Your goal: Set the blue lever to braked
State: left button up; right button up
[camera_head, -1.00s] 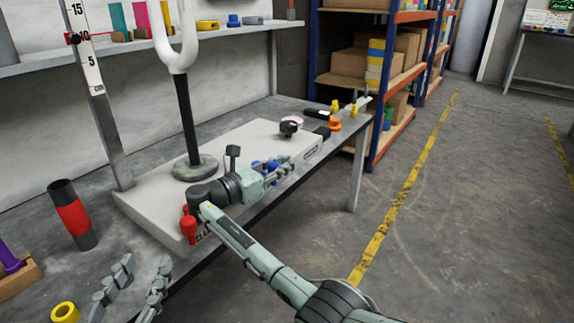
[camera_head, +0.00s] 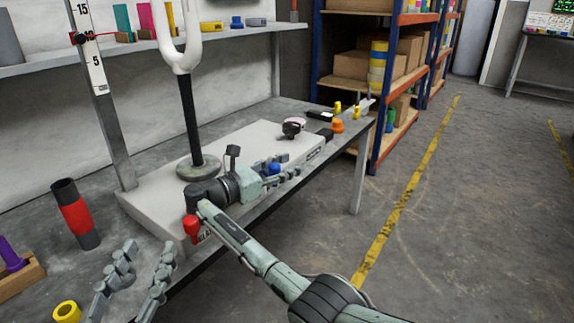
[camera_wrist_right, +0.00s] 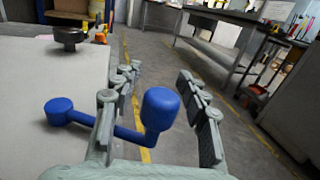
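The blue lever has a rounded knob (camera_head: 274,168), partly hidden by my right gripper at the front edge of the light grey base. In the right wrist view, its pivot (camera_wrist_right: 57,111) is at left and its arm runs right to the upright knob (camera_wrist_right: 160,108). My right gripper (camera_head: 284,171) is open around the knob. In the right wrist view, the knob stands between the spread fingers (camera_wrist_right: 155,80), and the left finger crosses in front of the lever arm; contact is unclear. My left gripper (camera_head: 143,273) is open and empty at lower left.
The grey base (camera_head: 145,208) carries a black post with a white fork (camera_head: 181,55), a black knob (camera_head: 292,128) and a red handle (camera_head: 192,228). A red-black cylinder (camera_head: 75,214) and yellow ring (camera_head: 67,312) are at left. Floor right of the bench is clear.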

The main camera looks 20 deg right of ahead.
notch_tip(320, 180, up, 10)
dwell(0.6)
